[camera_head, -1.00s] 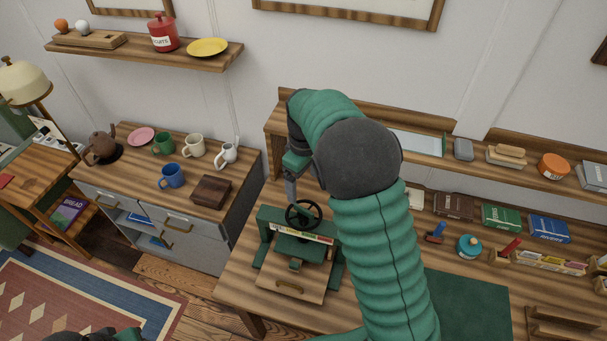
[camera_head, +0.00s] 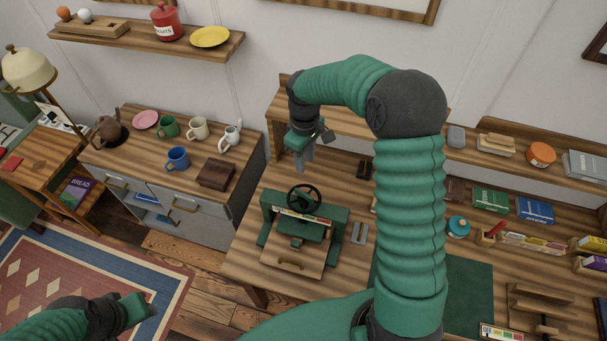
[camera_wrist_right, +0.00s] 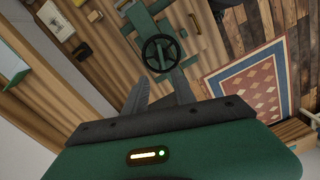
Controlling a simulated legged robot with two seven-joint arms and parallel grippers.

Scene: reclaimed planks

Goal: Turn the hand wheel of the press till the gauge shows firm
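The green press (camera_head: 338,222) stands on the wooden workbench, with a dark hand wheel (camera_head: 304,198) on top. A pale strip with coloured marks, seemingly the gauge (camera_head: 302,217), runs across its front; its reading is too small to tell. My right gripper (camera_head: 303,166) is above and behind the wheel, clear of it. In the right wrist view its two fingers (camera_wrist_right: 159,90) are spread with nothing between them, and the wheel (camera_wrist_right: 161,53) shows beyond their tips. My left gripper (camera_head: 140,308) is at the lower left over the rug, far from the press; its fingers are unclear.
A shelf ledge (camera_head: 345,122) runs behind the bench, close to my right gripper. A green mat (camera_head: 468,270) and several boxes lie to the right. A side cabinet with mugs and a brown box (camera_head: 216,174) stands left of the press.

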